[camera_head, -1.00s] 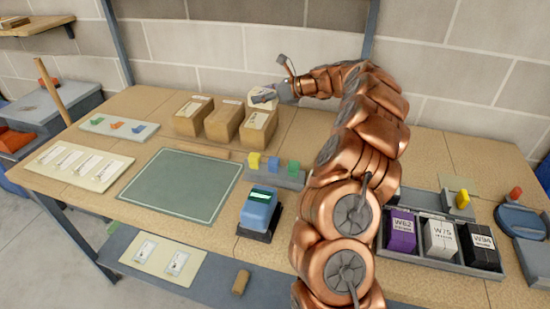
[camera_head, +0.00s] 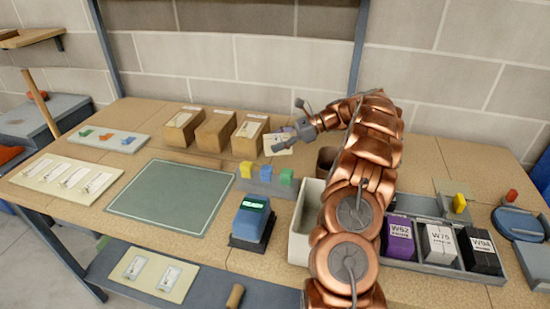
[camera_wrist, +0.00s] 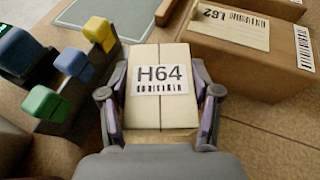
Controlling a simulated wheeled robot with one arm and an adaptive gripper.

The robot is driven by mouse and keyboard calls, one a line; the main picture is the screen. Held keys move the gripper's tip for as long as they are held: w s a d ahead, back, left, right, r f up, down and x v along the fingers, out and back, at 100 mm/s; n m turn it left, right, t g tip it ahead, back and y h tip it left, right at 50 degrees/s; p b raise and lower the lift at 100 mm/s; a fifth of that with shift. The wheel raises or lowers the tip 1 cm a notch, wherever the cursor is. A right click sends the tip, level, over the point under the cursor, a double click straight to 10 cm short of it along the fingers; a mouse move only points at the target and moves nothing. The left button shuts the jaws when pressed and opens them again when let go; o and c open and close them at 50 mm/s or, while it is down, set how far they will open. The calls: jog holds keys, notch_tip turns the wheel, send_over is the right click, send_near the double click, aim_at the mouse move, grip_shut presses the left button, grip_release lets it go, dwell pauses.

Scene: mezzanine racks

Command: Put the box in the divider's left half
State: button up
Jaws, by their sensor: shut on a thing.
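My gripper (camera_head: 292,137) is shut on a small cream box (camera_head: 278,145) and holds it just right of the brown cartons. In the wrist view the box (camera_wrist: 160,85) sits between both fingers (camera_wrist: 160,112), with a white H64 barcode label facing the camera. A cream, open-topped bin (camera_head: 300,232) stands on the bench in front, left of my arm. My arm hides its right part, so I cannot tell whether a divider splits it.
Several brown cartons (camera_head: 215,131) stand at the back. Yellow, blue and green blocks (camera_head: 266,174) stand near the gripper, by a blue device (camera_head: 251,218). A brown cup (camera_head: 326,160) is beside my arm. A tray at right holds labelled boxes (camera_head: 440,243).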

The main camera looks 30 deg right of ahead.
aim_at(277, 164)
jog(key=shift+f+p, duration=0.4)
jog(key=shift+f, duration=2.4)
jog(key=o, duration=1.3)
jog(key=shift+b+v, duration=0.7)
jog(key=shift+v, duration=3.1)
jog(key=shift+r, duration=0.1)
